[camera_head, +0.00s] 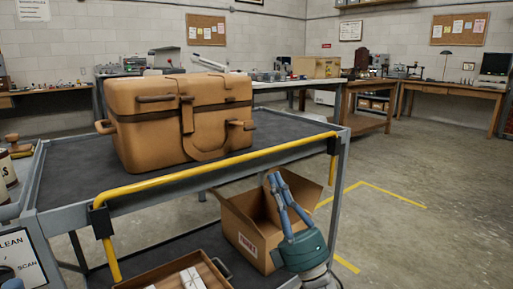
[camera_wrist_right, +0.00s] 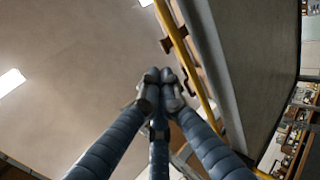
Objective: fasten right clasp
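A tan case (camera_head: 165,140) with a dark band stands shut on the top deck of a cart (camera_head: 75,175). Its front carries a curved handle (camera_head: 215,153) and small brown fittings; a left fitting (camera_head: 187,115) and a right fitting (camera_head: 241,125) show. I cannot tell whether the right one is fastened. My right gripper (camera_head: 273,180) is below and right of the case in the picture, outside the yellow rail, apart from the case. Its blue fingers meet at the tips in the wrist view (camera_wrist_right: 165,78), with nothing visible between them. My left gripper is not in view.
A yellow rail (camera_head: 215,167) runs along the cart's near edge, between my right gripper and the case. An open cardboard box (camera_head: 248,238) and a brown tray (camera_head: 150,278) are low down. The floor to the right is clear.

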